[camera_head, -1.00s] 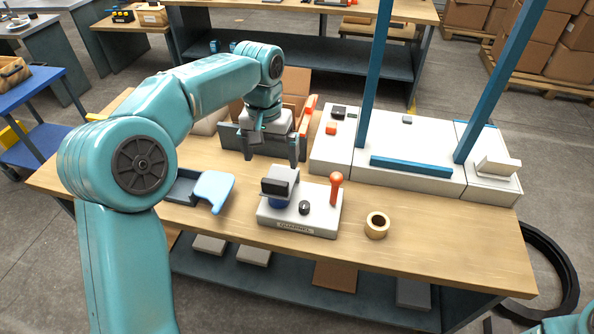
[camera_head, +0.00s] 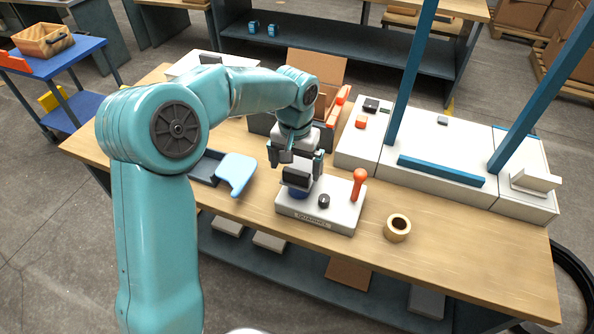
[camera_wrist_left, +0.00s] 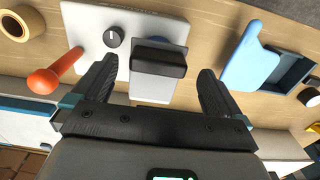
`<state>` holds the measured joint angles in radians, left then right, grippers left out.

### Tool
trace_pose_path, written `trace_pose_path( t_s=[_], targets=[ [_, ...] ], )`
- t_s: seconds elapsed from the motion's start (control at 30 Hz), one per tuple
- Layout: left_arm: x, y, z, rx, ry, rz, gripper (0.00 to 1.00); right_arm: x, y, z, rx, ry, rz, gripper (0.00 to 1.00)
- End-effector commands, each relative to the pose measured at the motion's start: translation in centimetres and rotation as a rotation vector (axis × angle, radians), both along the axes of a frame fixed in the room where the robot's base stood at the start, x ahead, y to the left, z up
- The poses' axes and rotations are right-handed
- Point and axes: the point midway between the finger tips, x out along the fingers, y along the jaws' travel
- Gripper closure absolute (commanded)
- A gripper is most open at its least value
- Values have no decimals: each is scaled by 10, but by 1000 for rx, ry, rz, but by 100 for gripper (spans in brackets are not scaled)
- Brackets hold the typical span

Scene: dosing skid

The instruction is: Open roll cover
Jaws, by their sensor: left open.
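A pale grey device (camera_head: 338,213) with a label on its front stands on the wooden bench; it also shows in the wrist view (camera_wrist_left: 100,18). On its left part sits a dark block (camera_head: 296,177) above a blue round part (camera_head: 298,192). I take the block to be the roll cover; in the wrist view it is a dark box (camera_wrist_left: 158,58). A small black knob (camera_head: 323,201) and an orange-red lever (camera_head: 359,184) stand to its right. My left gripper (camera_head: 301,163) is open just behind and above the block. In the wrist view its fingers (camera_wrist_left: 157,75) flank the block with gaps.
A blue tray (camera_head: 235,174) lies left of the device, and a tape roll (camera_head: 397,228) lies to its right. An open cardboard box (camera_head: 318,72) stands behind. A white machine with blue posts (camera_head: 412,72) fills the back right. The front right bench top is clear.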

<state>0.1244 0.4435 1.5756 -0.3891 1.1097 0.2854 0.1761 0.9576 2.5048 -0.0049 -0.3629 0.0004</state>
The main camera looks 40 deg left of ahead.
Motion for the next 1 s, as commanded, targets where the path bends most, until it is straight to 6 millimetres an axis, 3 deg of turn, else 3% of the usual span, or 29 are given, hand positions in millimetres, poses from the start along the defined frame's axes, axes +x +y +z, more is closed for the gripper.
trace_pose_path(
  t_s=[0.2,0.53,0.57,0.77,0.8,1.0],
  targets=[
    [2,-1,-26,1,0,-1,0,0,0,1,0,0,0,57],
    [4,-2,-30,0,-1,-1,0,0,0,1,0,0,0,57],
    [4,-2,-30,0,-1,-1,6,0,0,1,0,0,0,57],
    [4,-1,-30,0,-1,-1,72,0,0,1,0,0,0,57],
    [4,-1,-30,0,-1,-1,76,0,0,1,0,0,0,57],
    [4,-2,-25,-3,18,-1,76,0,0,10,0,0,0,57]
  ],
)
